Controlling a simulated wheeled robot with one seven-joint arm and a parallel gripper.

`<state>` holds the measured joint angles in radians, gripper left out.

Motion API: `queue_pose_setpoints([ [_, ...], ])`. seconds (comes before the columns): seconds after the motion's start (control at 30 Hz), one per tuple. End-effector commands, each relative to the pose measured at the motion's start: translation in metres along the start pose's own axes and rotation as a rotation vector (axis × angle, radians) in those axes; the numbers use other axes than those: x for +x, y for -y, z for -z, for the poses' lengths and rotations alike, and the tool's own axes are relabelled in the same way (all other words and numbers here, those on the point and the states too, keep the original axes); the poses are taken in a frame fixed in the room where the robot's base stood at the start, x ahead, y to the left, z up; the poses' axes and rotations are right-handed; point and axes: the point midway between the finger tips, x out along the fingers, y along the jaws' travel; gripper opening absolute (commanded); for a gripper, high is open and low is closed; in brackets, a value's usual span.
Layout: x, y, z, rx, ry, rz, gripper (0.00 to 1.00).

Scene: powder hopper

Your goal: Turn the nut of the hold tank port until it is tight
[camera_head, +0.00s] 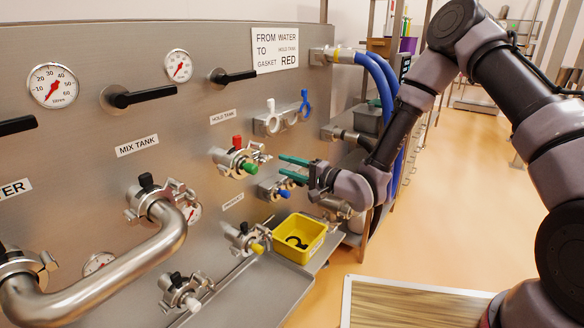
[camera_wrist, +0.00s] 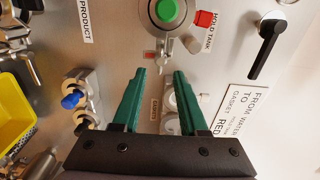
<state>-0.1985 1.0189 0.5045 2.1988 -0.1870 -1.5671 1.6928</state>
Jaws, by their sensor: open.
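The hold tank port (camera_head: 234,161) is a steel clamped fitting on the panel, with a red knob (camera_head: 237,142) on top and a green end cap (camera_head: 250,167). Its clamp hardware (camera_head: 260,154) sticks out on the right side; I cannot clearly tell the nut's shape. The wrist view shows the green cap (camera_wrist: 167,10) at the top edge, the red knob (camera_wrist: 204,18) at its right and the clamp hardware (camera_wrist: 158,58) below it. My gripper (camera_head: 281,166) is open and empty, just right of the port. Its green fingertips (camera_wrist: 160,74) lie apart, on either side of the clamp hardware's line.
A blue-capped fitting (camera_head: 283,193) sits below my fingers. A yellow bin (camera_head: 300,238) stands on the steel ledge below. Another port with a yellow cap (camera_head: 257,248) lies lower left. Blue hoses (camera_head: 385,85) run at the right.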

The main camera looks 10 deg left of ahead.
Motion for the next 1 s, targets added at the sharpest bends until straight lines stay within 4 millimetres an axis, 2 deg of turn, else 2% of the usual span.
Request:
queue_pose_setpoints([
  [0.2,0.034,0.001,-0.002,-0.002,0.004,0.002,0.42],
  [0.43,0.062,0.000,0.000,0.002,0.000,0.001,0.42],
  [0.6,0.072,0.000,0.000,0.000,0.000,0.001,0.42],
  [0.9,0.075,0.001,-0.001,0.000,0.001,0.002,0.42],
  [0.93,0.075,0.001,-0.001,0.000,0.001,0.003,0.39],
  [1.0,0.075,0.001,-0.001,0.000,0.001,0.003,0.12],
])
